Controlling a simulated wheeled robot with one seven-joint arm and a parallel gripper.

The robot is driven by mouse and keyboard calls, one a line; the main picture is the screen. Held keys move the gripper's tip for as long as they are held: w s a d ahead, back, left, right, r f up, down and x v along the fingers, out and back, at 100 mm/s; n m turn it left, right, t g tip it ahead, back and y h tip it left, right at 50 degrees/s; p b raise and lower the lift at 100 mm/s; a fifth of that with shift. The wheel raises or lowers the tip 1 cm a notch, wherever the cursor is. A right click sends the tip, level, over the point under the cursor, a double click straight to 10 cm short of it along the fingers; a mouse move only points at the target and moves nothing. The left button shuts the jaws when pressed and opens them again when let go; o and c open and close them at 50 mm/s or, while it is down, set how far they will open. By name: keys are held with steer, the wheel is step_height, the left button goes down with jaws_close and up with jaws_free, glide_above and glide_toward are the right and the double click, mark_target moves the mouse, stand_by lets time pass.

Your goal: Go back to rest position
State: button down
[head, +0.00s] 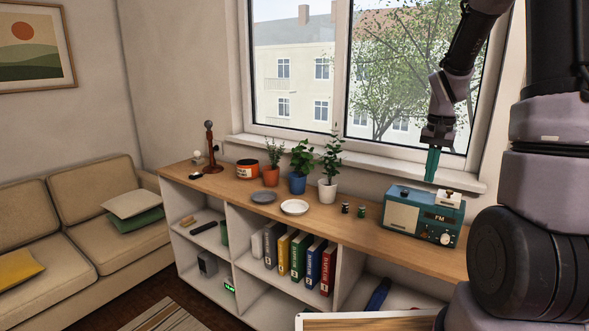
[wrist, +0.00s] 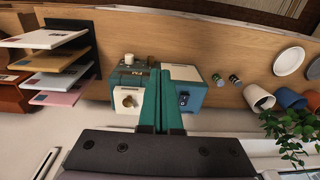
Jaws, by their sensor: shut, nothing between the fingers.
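My gripper (head: 432,164) is above the teal and cream radio (head: 423,216) on the wooden shelf top, in front of the window. In the wrist view my gripper (wrist: 167,72) shows its two teal fingers shut together with nothing between them. The radio also shows in the wrist view (wrist: 190,92), partly hidden behind the fingers. I cannot tell how large the gap between fingertips and radio is.
The shelf top (head: 340,222) also bears two small jars, a white plate (head: 294,207), a grey plate (head: 263,197) and potted plants (head: 329,174). A paper tray stack (wrist: 45,60) stands beside the radio. The window (head: 340,75) is close behind my arm.

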steer(key=s+a+r+n+t+y, duration=0.1)
steer(key=s+a+r+t, duration=0.2)
steer(key=s+a+r, duration=0.3)
steer(key=s+a+r+n+t+y, duration=0.1)
steer(key=s+a+r+t, duration=0.2)
steer(key=s+r, duration=1)
steer(key=a, duration=0.3)
steer(key=shift+r+t, duration=0.25)
steer(key=shift+t, duration=0.05)
